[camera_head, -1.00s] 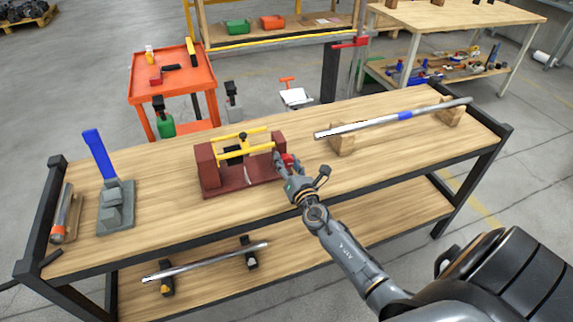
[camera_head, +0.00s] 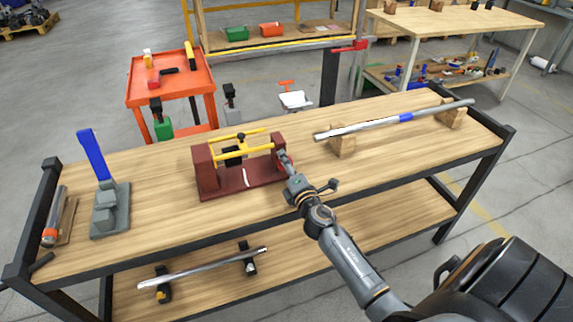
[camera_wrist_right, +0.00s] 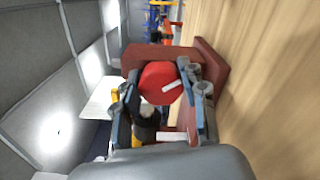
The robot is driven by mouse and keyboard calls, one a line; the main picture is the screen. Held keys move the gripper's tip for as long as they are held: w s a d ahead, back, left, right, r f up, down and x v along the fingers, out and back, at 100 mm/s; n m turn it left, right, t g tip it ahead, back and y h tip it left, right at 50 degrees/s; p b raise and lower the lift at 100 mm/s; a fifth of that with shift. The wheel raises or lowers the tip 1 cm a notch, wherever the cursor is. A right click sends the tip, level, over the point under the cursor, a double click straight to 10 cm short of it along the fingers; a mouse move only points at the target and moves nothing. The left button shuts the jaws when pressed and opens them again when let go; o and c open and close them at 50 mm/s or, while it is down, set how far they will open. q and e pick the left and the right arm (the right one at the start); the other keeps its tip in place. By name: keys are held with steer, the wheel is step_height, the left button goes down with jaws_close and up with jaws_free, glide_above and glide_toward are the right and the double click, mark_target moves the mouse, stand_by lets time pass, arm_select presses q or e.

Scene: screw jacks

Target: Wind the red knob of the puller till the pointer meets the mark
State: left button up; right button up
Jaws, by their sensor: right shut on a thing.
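The puller stands on the bench, with a dark red base (camera_head: 246,180), two dark red end blocks and yellow rods (camera_head: 240,153) between them. A black block (camera_head: 233,156) sits on the rods, and a white mark (camera_head: 246,179) shows on the base. The red knob (camera_wrist_right: 160,82), with a white stripe on its face, is at the puller's right end. My right gripper (camera_head: 284,158) is shut on the knob, with fingers on either side in the wrist view (camera_wrist_right: 160,95). The gripper mostly hides the knob in the head view. My left gripper is not in view.
A grey block with a blue lever (camera_head: 93,155) stands at the bench's left. A long metal bar (camera_head: 385,122) rests on wooden blocks at the right. The wooden bench top (camera_head: 155,190) is clear around the puller. An orange cart (camera_head: 175,82) stands behind.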

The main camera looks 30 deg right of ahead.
stand_by(0.3)
steer(key=o, duration=1.2)
steer(key=shift+c, duration=0.2)
steer(key=shift+s, duration=0.15)
steer(key=v, duration=1.1)
steer(key=shift+s, duration=0.35)
